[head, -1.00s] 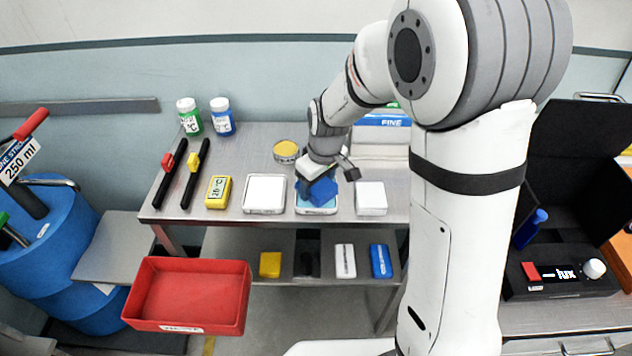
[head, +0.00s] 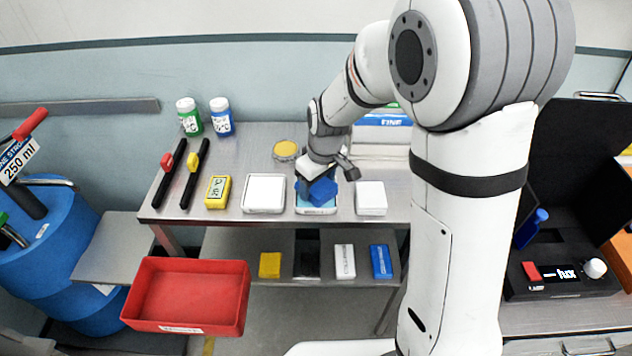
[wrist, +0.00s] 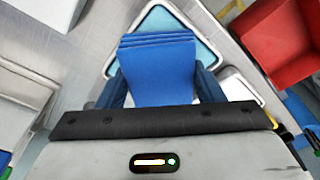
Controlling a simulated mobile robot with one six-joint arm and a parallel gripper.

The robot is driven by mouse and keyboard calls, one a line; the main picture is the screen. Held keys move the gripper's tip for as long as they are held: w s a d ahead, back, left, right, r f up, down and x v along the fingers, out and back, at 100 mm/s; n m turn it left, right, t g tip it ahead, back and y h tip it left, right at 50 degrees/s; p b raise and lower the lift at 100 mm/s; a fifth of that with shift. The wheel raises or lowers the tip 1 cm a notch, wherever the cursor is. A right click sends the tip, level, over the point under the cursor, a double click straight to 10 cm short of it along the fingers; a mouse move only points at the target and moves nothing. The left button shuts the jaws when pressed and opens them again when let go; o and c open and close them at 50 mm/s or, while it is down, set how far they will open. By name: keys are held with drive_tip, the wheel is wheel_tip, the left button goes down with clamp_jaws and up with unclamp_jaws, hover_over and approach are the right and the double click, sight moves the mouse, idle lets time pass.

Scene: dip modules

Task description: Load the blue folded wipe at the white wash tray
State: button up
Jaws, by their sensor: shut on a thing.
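The blue folded wipe (head: 322,192) is held in my gripper (head: 318,184), at the front middle of the steel table. In the wrist view the wipe (wrist: 158,72) shows its stacked folds between the two fingers of my gripper (wrist: 160,88). Below it is a white-rimmed tray with a pale blue inside (head: 317,210), partly hidden by wipe and gripper; it also shows in the wrist view (wrist: 160,22). Whether the wipe touches this tray I cannot tell. A white tray with a white inside (head: 264,207) stands just left of it.
A white block (head: 371,198) stands close on the right. A yellow timer (head: 218,191), a yellow-topped round tin (head: 286,149) and two black bars are nearby. Bottles (head: 221,117) stand at the back left. A red bin (head: 187,290) sits below the table's front edge.

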sight(317, 184)
drive_tip(key=shift+s, duration=0.1)
drive_tip(key=shift+r+p, duration=2.25)
drive_tip(key=shift+r, duration=1.25)
drive_tip(key=shift+f, duration=0.1)
